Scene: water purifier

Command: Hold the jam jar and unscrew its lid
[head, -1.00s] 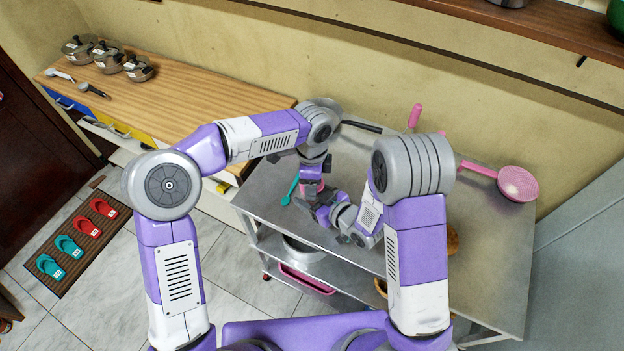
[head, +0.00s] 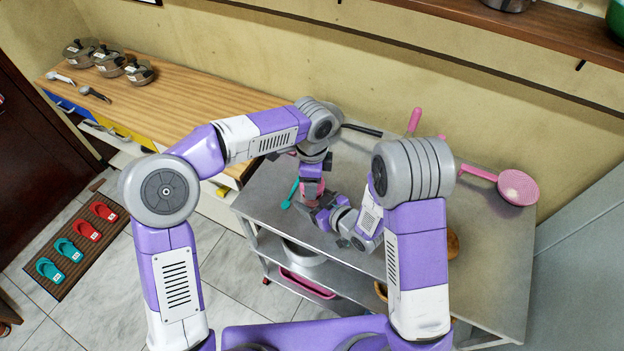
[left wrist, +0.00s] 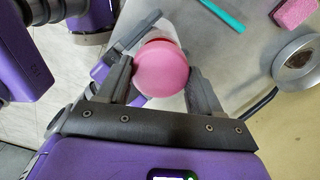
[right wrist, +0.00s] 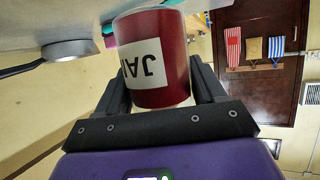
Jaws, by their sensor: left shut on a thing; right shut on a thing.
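The jam jar has a dark red body (right wrist: 178,60) with a white "JAM" label, upside down in the right wrist view. Its round pink lid (left wrist: 161,69) fills the space between my left gripper's fingers (left wrist: 160,76) in the left wrist view, seen from above. My left gripper is shut on the lid. My right gripper (right wrist: 157,85) is shut on the jar's body from the side. In the head view both grippers meet over the metal table, and my arms mostly hide the jar. I cannot tell whether the lid is loose.
The metal table (head: 480,258) has a teal utensil (head: 291,193) near its left edge, close to the grippers. A pink strainer (head: 517,187) and a dark-handled pan (head: 362,129) lie towards the back. The table's right side has free room. A wooden counter (head: 190,95) adjoins at left.

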